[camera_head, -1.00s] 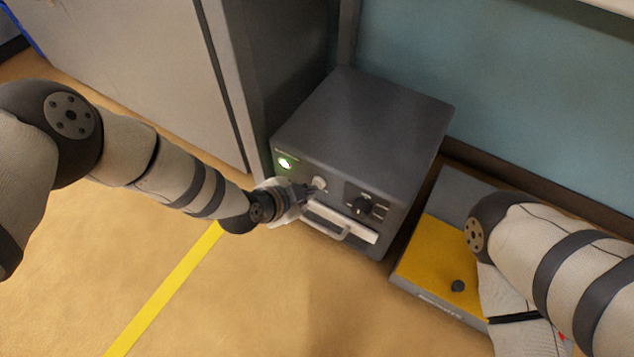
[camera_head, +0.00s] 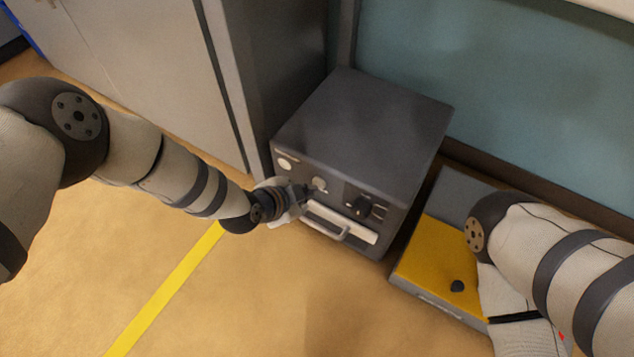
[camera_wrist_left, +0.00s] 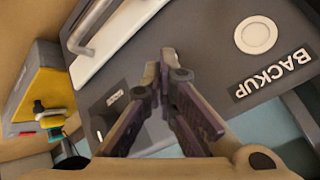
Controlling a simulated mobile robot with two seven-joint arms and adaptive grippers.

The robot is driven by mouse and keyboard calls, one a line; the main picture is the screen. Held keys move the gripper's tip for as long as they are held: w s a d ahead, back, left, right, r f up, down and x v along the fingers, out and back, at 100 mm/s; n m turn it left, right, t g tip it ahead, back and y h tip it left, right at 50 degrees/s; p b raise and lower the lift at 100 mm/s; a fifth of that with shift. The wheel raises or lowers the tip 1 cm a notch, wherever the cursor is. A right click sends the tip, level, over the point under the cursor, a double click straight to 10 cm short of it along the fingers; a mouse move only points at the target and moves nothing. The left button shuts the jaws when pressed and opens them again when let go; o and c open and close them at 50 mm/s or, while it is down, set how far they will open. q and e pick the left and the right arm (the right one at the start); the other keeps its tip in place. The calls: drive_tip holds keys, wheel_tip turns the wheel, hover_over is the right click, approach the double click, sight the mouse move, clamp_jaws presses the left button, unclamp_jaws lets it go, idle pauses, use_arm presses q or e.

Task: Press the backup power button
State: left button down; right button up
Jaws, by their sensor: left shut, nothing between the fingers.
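The dark grey power unit (camera_head: 365,110) stands on the floor against the cabinet. Its round white backup button (camera_head: 285,164) is at the upper left of the front face and looks unlit. In the left wrist view the button (camera_wrist_left: 255,34) sits beside an upside-down BACKUP label (camera_wrist_left: 272,72). My left gripper (camera_head: 308,191) is at the front face, right of and below the button, by a second round pale control (camera_head: 320,184). In the left wrist view its fingers (camera_wrist_left: 168,62) are shut and empty, apart from the button. My right gripper is out of view.
A white panel with a handle (camera_head: 340,222) and a dark knob (camera_head: 361,206) are on the unit's front. The cabinet (camera_head: 130,60) stands left. Floor in front is clear, with a yellow line (camera_head: 165,290).

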use_arm(q)
drive_tip(key=s+a+p, duration=0.3)
drive_tip(key=s, duration=0.2)
drive_tip(key=shift+a, duration=0.25)
idle(0.4)
